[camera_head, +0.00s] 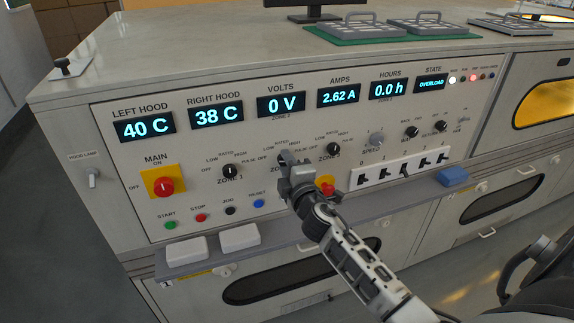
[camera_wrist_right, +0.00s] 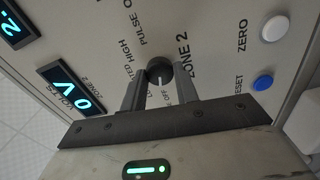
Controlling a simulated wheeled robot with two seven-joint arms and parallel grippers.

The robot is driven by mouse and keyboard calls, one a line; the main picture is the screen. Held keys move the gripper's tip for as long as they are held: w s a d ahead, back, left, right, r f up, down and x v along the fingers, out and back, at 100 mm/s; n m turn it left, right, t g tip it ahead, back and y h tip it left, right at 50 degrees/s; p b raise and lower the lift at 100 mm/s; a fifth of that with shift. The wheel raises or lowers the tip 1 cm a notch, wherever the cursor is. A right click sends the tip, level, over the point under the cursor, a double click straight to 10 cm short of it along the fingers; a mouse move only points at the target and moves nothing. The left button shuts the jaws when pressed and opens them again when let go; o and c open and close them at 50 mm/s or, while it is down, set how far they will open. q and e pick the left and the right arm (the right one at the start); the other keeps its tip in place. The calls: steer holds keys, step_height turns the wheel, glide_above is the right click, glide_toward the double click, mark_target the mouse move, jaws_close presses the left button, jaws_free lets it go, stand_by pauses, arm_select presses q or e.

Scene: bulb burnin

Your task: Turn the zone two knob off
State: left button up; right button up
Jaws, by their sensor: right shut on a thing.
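The zone two knob (camera_wrist_right: 160,71) is a small round black knob on the pale panel, seen in the right wrist view beside the ZONE 2 label. Its white pointer line points down in that view, between the fingers, toward a partly covered label that seems to read OFF. My right gripper (camera_wrist_right: 160,92) is shut on the knob, one finger on each side. In the head view my right gripper (camera_head: 287,160) covers the knob and part of its labels. My left gripper is not in view.
The zone one knob (camera_head: 229,171) is to the left and the zone three knob (camera_head: 333,149) to the right. The volts display (camera_head: 281,104) reads 0 V; the state display (camera_head: 431,84) reads OVERLOAD.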

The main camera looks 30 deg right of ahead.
steer(key=shift+f+n, duration=0.1)
steer(key=shift+n, duration=0.6)
steer(key=o, duration=1)
steer(key=b+v, duration=0.2)
steer(key=v, duration=1.4)
steer(key=shift+a, duration=0.1)
